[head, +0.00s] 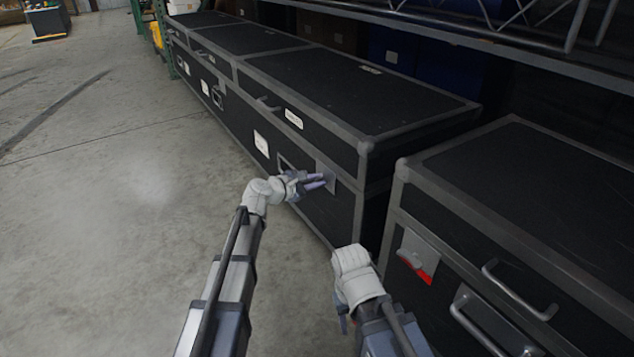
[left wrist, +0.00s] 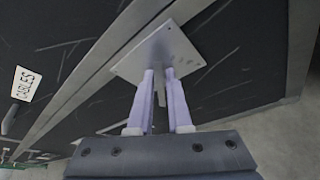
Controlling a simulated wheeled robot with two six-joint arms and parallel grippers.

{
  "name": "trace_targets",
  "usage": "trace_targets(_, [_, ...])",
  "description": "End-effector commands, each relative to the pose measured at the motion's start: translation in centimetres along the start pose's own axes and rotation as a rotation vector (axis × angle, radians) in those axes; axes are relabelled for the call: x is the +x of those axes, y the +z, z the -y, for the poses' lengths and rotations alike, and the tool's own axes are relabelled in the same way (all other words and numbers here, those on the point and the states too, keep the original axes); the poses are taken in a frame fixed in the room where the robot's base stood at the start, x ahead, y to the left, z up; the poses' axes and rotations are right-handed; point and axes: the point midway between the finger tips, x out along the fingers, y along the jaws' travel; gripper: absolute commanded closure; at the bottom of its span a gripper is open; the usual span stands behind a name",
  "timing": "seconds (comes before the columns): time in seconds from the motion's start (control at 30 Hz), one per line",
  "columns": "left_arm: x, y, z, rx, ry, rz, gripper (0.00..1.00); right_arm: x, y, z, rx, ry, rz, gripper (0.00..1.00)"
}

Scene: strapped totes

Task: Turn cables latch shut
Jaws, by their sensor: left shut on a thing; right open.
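The cables case (head: 310,205) is a long black case with grey metal edges in the middle of the head view. Its latch plate (head: 328,172) is on the front face near the right corner. In the left wrist view, the white CABLES label (left wrist: 26,84) is at the left and the latch plate (left wrist: 178,50) at the top centre. My left gripper (head: 318,181) is at this plate, its purple fingers (left wrist: 162,85) shut on the grey latch handle (left wrist: 161,97), partly hidden between them. My right gripper (head: 341,318) is low in the head view, open, mostly hidden behind its own wrist.
More cases (head: 215,40) run into the distance. A shelf rail (head: 480,45) is behind. The floor (head: 110,180) at left is clear.

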Motion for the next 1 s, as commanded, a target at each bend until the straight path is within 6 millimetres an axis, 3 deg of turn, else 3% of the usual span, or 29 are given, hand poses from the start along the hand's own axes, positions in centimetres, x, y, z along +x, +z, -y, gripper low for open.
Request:
trace_targets(0.17, [0.0,0.1,0.0,-0.003,0.000,0.002,1.00,-0.1,0.0,0.0,0.000,0.000,0.000,0.50])
trace_targets(0.2, [0.0,0.1,0.0,-0.003,0.001,0.002,0.82,-0.1,0.0,0.0,0.000,0.000,0.000,0.50])
trace_targets(0.4, [0.0,0.1,0.0,-0.004,0.000,0.001,0.60,-0.1,0.0,0.0,0.000,0.000,0.000,0.50])
trace_targets(0.77, [-0.5,0.1,-0.1,-0.004,0.001,0.000,0.60,-0.2,0.0,0.0,0.000,0.000,0.000,0.50])
trace_targets(1.0, [-3.4,0.3,-0.1,-0.005,0.002,0.000,0.60,-1.2,0.1,-0.1,0.000,0.000,0.000,0.50])
